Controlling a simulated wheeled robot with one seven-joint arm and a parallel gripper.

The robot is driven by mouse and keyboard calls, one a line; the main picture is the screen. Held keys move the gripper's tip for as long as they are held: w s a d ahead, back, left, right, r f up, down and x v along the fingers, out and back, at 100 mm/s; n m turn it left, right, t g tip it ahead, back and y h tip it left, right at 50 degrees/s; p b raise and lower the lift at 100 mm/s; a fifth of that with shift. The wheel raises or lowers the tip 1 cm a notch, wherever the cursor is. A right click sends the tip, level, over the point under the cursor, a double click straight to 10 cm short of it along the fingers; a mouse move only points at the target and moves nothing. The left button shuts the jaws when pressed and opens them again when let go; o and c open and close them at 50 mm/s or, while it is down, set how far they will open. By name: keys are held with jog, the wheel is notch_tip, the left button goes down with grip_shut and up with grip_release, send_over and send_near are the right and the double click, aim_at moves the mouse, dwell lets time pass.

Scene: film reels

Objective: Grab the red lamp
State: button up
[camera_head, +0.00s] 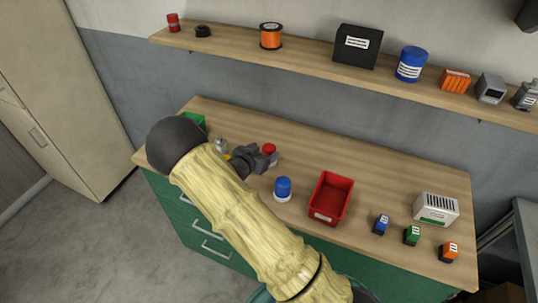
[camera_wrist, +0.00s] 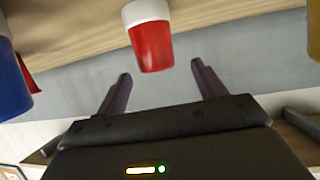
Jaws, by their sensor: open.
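The red lamp (camera_head: 269,149), with a red cap on a pale base, stands on the wooden bench top just beyond my gripper (camera_head: 262,157). In the wrist view the red lamp (camera_wrist: 152,45) appears upside down, roughly centred between the two fingertips and slightly ahead of them. My gripper (camera_wrist: 160,74) is open, with a finger on each side of the lamp's line and nothing held. In the head view my gripper hides part of the lamp's lower body.
A blue lamp (camera_head: 283,188) stands to the right and nearer, beside a red bin (camera_head: 346,206). In the wrist view, the blue lamp (camera_wrist: 12,85) is left and something yellow (camera_wrist: 316,35) is right.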

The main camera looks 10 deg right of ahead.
jog(key=x, duration=0.2)
jog(key=p+x, duration=0.1)
jog(key=x, duration=0.1)
jog(key=shift+d+f, duration=0.2)
jog(key=shift+f, duration=0.1)
jog(key=c, duration=1.1)
